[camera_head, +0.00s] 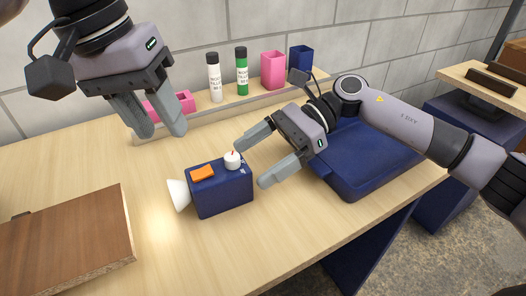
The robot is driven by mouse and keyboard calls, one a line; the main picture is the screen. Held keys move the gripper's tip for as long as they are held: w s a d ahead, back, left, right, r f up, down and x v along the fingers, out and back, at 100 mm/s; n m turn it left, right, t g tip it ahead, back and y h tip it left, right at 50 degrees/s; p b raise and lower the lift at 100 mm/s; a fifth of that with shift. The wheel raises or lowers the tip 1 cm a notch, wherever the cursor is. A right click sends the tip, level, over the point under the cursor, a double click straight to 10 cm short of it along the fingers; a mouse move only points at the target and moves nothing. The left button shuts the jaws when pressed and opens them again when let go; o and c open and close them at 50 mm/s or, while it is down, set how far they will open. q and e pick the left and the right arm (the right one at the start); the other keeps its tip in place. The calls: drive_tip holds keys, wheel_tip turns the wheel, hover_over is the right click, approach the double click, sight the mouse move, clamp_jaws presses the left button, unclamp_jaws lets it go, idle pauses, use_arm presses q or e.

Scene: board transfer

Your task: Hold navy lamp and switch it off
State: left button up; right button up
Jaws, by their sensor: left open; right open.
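The navy lamp (222,195) stands on the wooden table, a box-shaped body with a white cone (178,194) at its left end. Light falls on the table beside the cone. On its top are an orange piece (202,173) and a white knob with a red mark (232,160). My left gripper (165,131) is open and empty, above and to the upper left of the lamp. My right gripper (250,165) is open at the lamp's right end, its fingers pointing at it. I cannot tell whether either finger touches the lamp.
A blue tray (365,165) lies behind my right arm. A brown board (65,240) lies at the front left. On a back ledge stand a white bottle (214,78), a green bottle (242,72), a pink container (273,70) and a blue container (301,60). The table's front middle is clear.

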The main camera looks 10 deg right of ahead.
sight(228, 178)
drive_tip(key=x, duration=0.6)
drive_tip(key=shift+s+a+f, duration=0.1)
drive_tip(key=shift+s+a, duration=0.05)
drive_tip(key=shift+a, duration=0.1)
drive_tip(key=c, duration=1)
use_arm(q)
drive_tip(key=shift+c, duration=0.6)
use_arm(e)
drive_tip(key=shift+c, duration=1)
use_arm(q)
drive_tip(key=c, duration=0.5)
drive_tip(key=shift+w+d+r+n, duration=0.1)
drive_tip(key=shift+d+r+n, duration=0.05)
drive_tip(key=shift+r+n, duration=0.15)
clamp_jaws()
drive_tip(key=shift+w+d+r+n+y, duration=0.15)
drive_tip(key=shift+d+r+n, duration=0.3)
drive_tip(key=shift+r+n, duration=0.55)
drive_tip(key=shift+d+r+n+y, duration=0.35)
drive_tip(key=shift+r+n, duration=0.4)
drive_tip(key=shift+n, duration=0.45)
drive_tip(key=shift+w+d+r+n+y, duration=0.1)
drive_tip(key=shift+d+r+n, duration=0.4)
drive_tip(key=shift+r+n, duration=0.5)
